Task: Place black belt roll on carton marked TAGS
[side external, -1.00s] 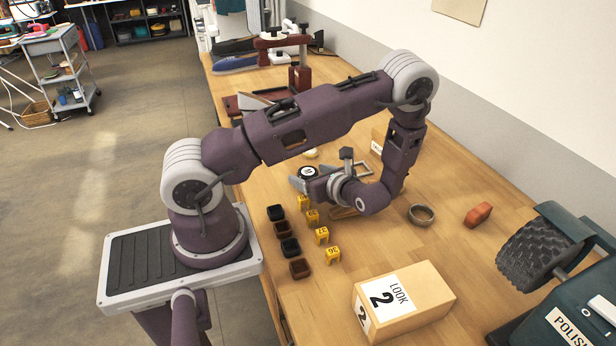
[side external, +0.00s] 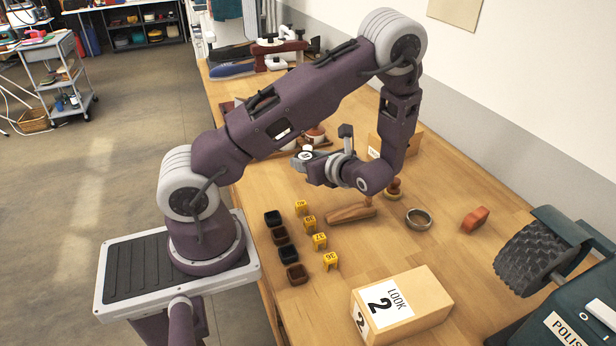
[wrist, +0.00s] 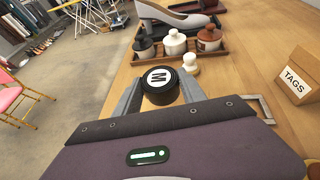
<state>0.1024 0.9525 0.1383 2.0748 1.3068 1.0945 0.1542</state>
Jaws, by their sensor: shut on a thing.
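The carton marked TAGS (wrist: 298,77) is brown and stands on the table to the right of the roll in the wrist view. In the side external view the carton (side external: 414,141) is partly hidden behind my arm.
A wooden tray (wrist: 140,62) with several lidded jars lies beyond the roll, and a pale knob-shaped piece (wrist: 191,64) stands near it.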

